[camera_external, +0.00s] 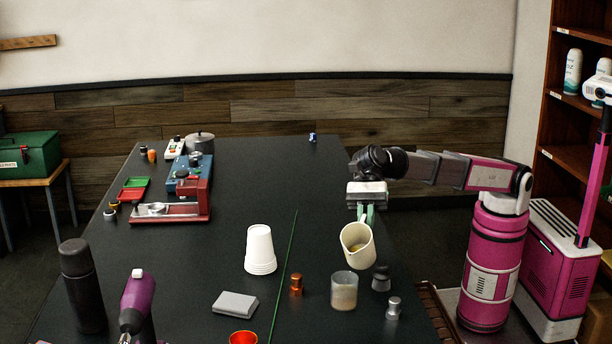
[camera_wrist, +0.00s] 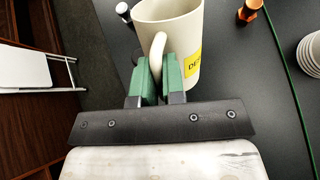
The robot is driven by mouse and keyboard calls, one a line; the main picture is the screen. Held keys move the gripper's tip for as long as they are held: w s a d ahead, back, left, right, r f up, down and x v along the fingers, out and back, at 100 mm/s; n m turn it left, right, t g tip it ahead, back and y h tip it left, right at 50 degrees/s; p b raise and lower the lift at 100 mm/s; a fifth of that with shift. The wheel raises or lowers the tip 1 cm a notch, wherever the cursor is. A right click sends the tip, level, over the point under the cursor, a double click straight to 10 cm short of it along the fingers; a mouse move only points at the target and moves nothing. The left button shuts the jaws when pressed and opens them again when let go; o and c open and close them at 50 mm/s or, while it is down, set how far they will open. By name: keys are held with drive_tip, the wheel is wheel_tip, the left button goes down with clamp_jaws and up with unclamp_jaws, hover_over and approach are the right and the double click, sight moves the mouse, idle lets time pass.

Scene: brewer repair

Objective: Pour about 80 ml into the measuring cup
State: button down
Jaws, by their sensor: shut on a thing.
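A cream mug (camera_external: 357,246) with a handle is held up over the right front of the dark table. In the wrist view the mug (camera_wrist: 182,25) shows a yellow label, partly cut off. My gripper (camera_external: 366,212) is shut on its handle; the green fingers (camera_wrist: 160,78) pinch it from both sides. The mug is tilted, mouth toward the external camera, with some brownish content inside. The clear measuring cup (camera_external: 344,292) stands upright just below and left of the mug and looks partly filled with something pale. No falling stream is visible, and I cannot read the level.
Stacked white cups (camera_external: 260,250), a copper piece (camera_external: 297,284), a grey box (camera_external: 235,305) and two small metal pieces (camera_external: 381,279) (camera_external: 393,307) stand nearby. A green line (camera_external: 285,275) crosses the table. A dark bottle (camera_external: 82,285) and purple drill (camera_external: 138,300) stand front left.

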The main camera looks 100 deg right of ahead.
sight(367, 241)
drive_tip(key=d+f+y, duration=0.1)
drive_tip(key=s+d+f, duration=0.1)
drive_tip(key=f+t+y, duration=0.1)
drive_tip(key=shift+s+d+f+y, duration=0.3)
drive_tip(key=shift+d+f, duration=0.05)
drive_tip(key=shift+d, duration=0.05)
drive_tip(key=shift+s+d+f+n+t+y+b, duration=0.3)
drive_tip(key=shift+d+f+y+b, duration=0.25)
drive_tip(key=shift+y, duration=0.25)
drive_tip(key=shift+s+d+f+t+y+b, duration=0.25)
drive_tip(key=shift+d+f+y, duration=0.2)
drive_tip(key=shift+f+y, duration=0.35)
drive_tip(key=shift+r, duration=0.1)
